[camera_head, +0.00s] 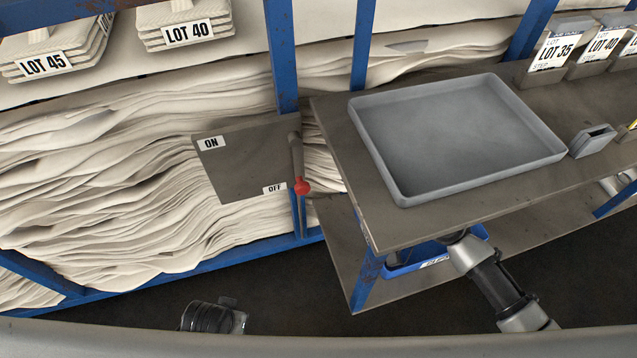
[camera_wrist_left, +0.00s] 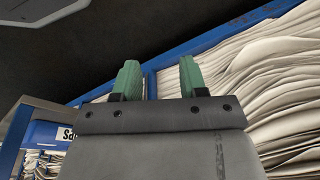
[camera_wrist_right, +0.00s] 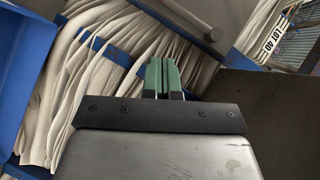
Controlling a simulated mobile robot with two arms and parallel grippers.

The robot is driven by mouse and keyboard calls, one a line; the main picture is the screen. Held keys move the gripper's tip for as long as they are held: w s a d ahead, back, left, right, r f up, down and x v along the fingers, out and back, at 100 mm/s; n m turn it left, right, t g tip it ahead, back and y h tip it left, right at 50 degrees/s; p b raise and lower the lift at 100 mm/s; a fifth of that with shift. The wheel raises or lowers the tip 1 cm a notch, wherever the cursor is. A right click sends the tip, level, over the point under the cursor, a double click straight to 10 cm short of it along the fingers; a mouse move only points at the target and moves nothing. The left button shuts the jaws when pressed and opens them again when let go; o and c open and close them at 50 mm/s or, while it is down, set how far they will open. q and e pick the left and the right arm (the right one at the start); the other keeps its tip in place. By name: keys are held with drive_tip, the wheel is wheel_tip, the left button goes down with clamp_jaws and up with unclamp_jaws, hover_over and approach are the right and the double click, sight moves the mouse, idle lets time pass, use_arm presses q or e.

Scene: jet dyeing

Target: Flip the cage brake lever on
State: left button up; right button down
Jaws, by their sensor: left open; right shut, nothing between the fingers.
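The cage brake lever (camera_head: 296,158) is a grey bar with a red knob (camera_head: 302,187) at its lower end. It is on the right edge of a dark panel (camera_head: 240,165) labelled ON at upper left and OFF at lower right; the knob is beside OFF. My left gripper (camera_wrist_left: 155,80) is open and empty in the left wrist view, its green fingers apart. My right gripper (camera_wrist_right: 163,78) is shut and empty in the right wrist view, its green fingers together. In the head view neither gripper's fingertips show clearly; my right arm reaches under the table edge. Neither gripper touches the lever.
A table (camera_head: 345,160) with a grey tray (camera_head: 385,175) stands right of the lever. Blue posts (camera_head: 281,60) and a blue lower rail (camera_head: 190,266) frame piles of cream fabric (camera_head: 90,200). Lot-labelled stacks (camera_head: 185,25) lie above. A blue bin (camera_head: 420,262) is under the table.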

sight(299, 193)
use_arm(q)
drive_tip(key=shift+w+r+b, duration=0.15)
drive_tip(key=shift+r+b, duration=0.05)
drive_tip(key=shift+r, duration=0.4)
drive_tip(key=shift+w+r+b, duration=0.15)
drive_tip(key=shift+r, duration=0.4)
use_arm(e)
drive_tip(key=s+a+f+x, duration=0.1)
drive_tip(key=s+x, duration=0.1)
drive_tip(key=x, duration=1.1)
drive_tip(key=shift+s+a, duration=0.2)
use_arm(q)
drive_tip(key=shift+f, duration=0.1)
use_arm(e)
drive_tip(key=shift+f, duration=0.1)
